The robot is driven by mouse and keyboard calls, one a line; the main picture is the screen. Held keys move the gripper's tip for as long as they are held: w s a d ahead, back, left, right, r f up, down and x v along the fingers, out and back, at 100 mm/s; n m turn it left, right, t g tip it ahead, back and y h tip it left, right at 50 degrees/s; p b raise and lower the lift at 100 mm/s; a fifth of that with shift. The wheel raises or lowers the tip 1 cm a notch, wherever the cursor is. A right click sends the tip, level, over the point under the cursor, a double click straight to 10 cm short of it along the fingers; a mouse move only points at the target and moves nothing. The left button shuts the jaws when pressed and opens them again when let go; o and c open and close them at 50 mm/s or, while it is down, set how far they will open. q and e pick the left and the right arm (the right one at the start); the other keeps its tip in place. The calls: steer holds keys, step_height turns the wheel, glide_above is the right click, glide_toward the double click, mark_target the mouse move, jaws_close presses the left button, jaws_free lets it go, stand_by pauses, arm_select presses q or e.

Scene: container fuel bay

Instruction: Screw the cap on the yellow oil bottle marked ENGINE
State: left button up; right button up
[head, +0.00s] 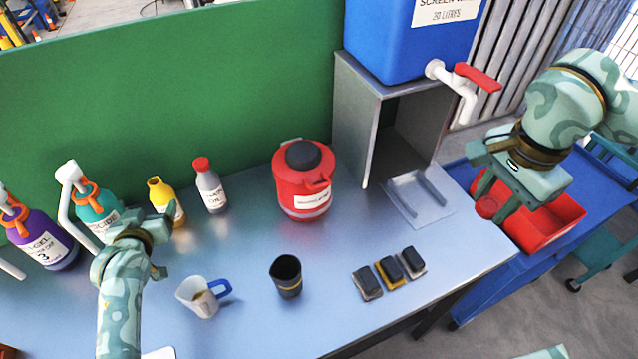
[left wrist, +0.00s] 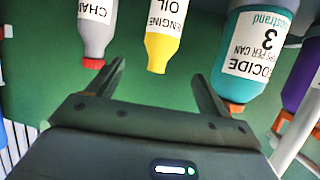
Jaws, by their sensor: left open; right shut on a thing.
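The yellow oil bottle marked ENGINE (head: 164,203) stands upright near the back of the bench, its neck open with no cap on it. In the left wrist view it appears upside down (left wrist: 163,38), ahead of and between the fingers. My left gripper (head: 160,238) is open and empty just in front of the bottle; its fingers also show in the left wrist view (left wrist: 158,85). My right gripper (head: 494,203) is shut on a small round red thing (head: 488,207), which looks like a cap, above the red tray at the right.
A grey bottle with a red cap (head: 211,187) stands right of the yellow one, a teal jug (head: 97,212) left of it. A measuring jug (head: 199,299), black cup (head: 287,277), red canister (head: 302,190) and dark blocks stand on the bench. The red tray (head: 555,222) sits on a blue cart.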

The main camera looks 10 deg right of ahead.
mark_target(160, 203)
step_height(160, 203, down, 2)
steer(key=shift+w+f+b, duration=0.1)
steer(key=shift+w+b, duration=0.05)
steer(key=shift+b, duration=0.3)
arm_select(q)
step_height(160, 203, down, 2)
steer(key=shift+f, duration=0.1)
steer(key=b+x, duration=0.2)
steer(key=x, duration=0.5)
arm_select(e)
step_height(160, 203, down, 2)
steer(key=shift+f, duration=0.1)
arm_select(q)
steer(key=shift+s, duration=0.1)
steer(key=b+x, duration=0.2)
steer(key=x, duration=0.3)
steer(key=shift+f, duration=0.25)
steer(key=shift+r, duration=0.15)
arm_select(e)
step_height(160, 203, down, 2)
steer(key=shift+f, duration=0.15)
